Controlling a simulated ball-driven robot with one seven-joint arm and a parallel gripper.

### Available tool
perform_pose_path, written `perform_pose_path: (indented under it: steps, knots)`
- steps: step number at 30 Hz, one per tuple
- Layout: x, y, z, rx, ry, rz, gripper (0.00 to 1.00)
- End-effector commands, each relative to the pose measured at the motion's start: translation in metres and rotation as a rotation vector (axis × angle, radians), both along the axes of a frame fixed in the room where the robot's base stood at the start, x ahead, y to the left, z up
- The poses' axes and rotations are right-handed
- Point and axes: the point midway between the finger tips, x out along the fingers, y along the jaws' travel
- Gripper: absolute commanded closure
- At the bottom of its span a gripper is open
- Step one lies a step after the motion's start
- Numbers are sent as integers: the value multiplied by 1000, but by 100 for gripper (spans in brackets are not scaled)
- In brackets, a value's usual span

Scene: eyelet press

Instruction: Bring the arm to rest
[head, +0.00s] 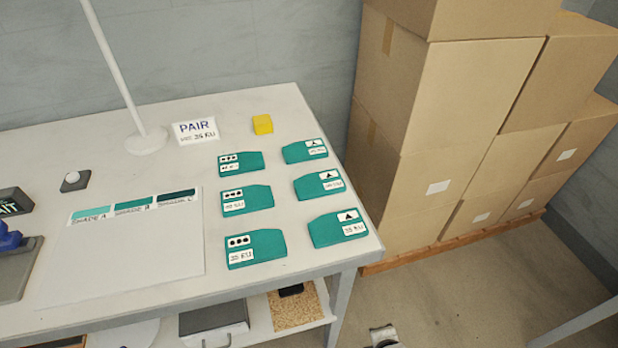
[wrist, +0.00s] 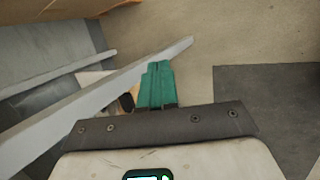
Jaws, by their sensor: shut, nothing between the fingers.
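My gripper (wrist: 158,66) shows in the wrist view, its teal fingers shut together with nothing between them. It points past the edge of a pale table frame, over the floor, apart from any object. In the head view the gripper does not clearly show; only a small grey-white part, possibly of my arm, appears at the bottom edge. Several teal pieces lie in two columns at the right of the table (head: 300,265), each with a white label.
A PAIR card (head: 195,131), a yellow block (head: 262,124) and a white shade sheet (head: 130,255) lie on the table. A pole stands at the back. Stacked cardboard boxes (head: 470,110) on a pallet block the right rear. Floor (head: 450,295) in front of them is clear.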

Motion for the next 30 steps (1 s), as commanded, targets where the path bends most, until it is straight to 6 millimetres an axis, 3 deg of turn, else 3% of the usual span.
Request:
perform_pose_path:
  steps: [1,6,9,15,21,30]
  knots:
    - [-12,-19,15,68,18,-163,100]
    - [-59,-65,49,289,77,-714,100]
    - [-88,-84,71,399,105,-1027,100]
    - [-137,-104,108,538,144,-1514,100]
    - [-158,-109,122,582,159,-1718,100]
    - [-159,-109,123,584,158,-1731,100]
